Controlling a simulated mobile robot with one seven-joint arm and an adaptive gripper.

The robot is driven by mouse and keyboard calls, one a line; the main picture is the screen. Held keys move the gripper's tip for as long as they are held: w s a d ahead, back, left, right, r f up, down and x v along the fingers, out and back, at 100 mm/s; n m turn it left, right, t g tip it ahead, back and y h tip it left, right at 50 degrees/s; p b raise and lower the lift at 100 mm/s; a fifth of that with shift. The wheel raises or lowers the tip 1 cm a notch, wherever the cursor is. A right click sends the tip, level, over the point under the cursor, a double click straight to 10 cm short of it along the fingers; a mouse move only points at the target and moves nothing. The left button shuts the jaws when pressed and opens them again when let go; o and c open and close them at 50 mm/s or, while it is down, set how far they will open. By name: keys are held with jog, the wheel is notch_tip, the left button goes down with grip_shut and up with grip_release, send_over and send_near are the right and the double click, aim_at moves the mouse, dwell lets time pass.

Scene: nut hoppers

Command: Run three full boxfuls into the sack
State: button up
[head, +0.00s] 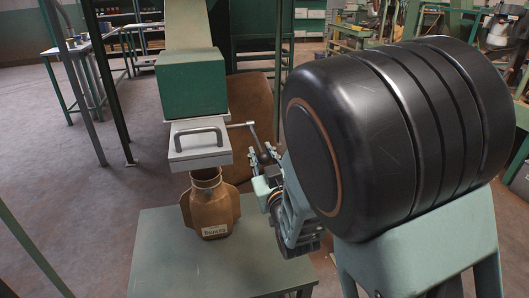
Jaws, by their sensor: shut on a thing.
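A brown sack (212,210) with a white label stands upright on a green-grey table, its open mouth under the hopper outlet. Above it is a light grey measuring box (199,147) with a dark handle on its front, below a green housing (192,83). A metal lever (251,131) sticks out from the right side of the grey box and bends downward. My gripper (263,158) is at the lever's lower end, right of the sack, and is shut on the lever. The fingertips are small and partly hidden. The inside of the box and the sack's fill level are hidden.
The green-grey table (160,250) is bare to the left and front of the sack. A brown rounded panel (252,100) stands behind the lever. Thin green posts (107,85) stand to the left. My large dark arm joint covers much of the right side.

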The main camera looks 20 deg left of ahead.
grip_shut()
jog(key=shift+r, duration=0.2)
